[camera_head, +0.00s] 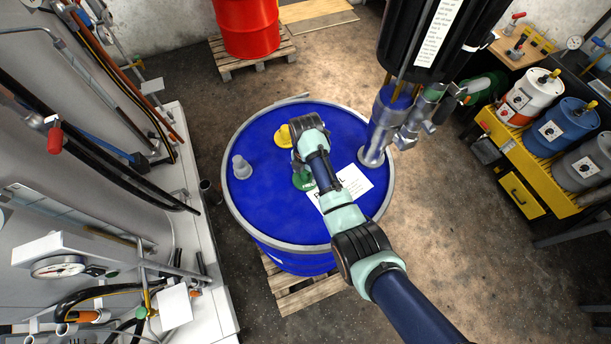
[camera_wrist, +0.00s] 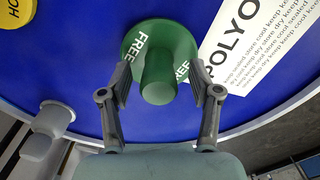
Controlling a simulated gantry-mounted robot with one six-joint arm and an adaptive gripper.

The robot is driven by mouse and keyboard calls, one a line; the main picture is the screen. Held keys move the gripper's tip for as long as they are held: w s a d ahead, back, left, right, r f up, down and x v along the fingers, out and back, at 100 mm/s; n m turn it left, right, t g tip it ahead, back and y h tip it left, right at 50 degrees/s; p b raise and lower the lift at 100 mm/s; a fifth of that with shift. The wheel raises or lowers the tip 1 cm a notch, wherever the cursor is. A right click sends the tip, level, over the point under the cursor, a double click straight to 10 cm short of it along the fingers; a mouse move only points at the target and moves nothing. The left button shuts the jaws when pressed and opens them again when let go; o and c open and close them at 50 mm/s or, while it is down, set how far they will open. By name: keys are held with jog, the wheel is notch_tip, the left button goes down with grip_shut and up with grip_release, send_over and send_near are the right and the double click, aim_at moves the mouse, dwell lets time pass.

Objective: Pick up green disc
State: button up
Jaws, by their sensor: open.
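The green disc (camera_wrist: 181,48) lies on the blue drum lid (camera_wrist: 90,75), with white lettering and a raised green knob in its middle. In the head view the green disc (camera_head: 304,181) is partly hidden by my arm. My gripper (camera_wrist: 158,88) is open in the wrist view, with one finger on each side of the knob. The fingertips overlap the disc's near edge in the picture; I cannot tell whether they touch it.
A yellow disc (camera_head: 283,136), a grey bung (camera_head: 242,167) and a white label (camera_head: 350,189) are on the lid. A metal pump tube (camera_head: 372,152) stands at the lid's right. Machinery with hoses is at left. A red drum (camera_head: 247,25) stands behind.

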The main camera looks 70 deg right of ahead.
grip_shut()
dwell(0.3)
jog(key=shift+r, duration=0.1)
notch_tip(320, 180, up, 20)
jog(key=p, duration=0.9)
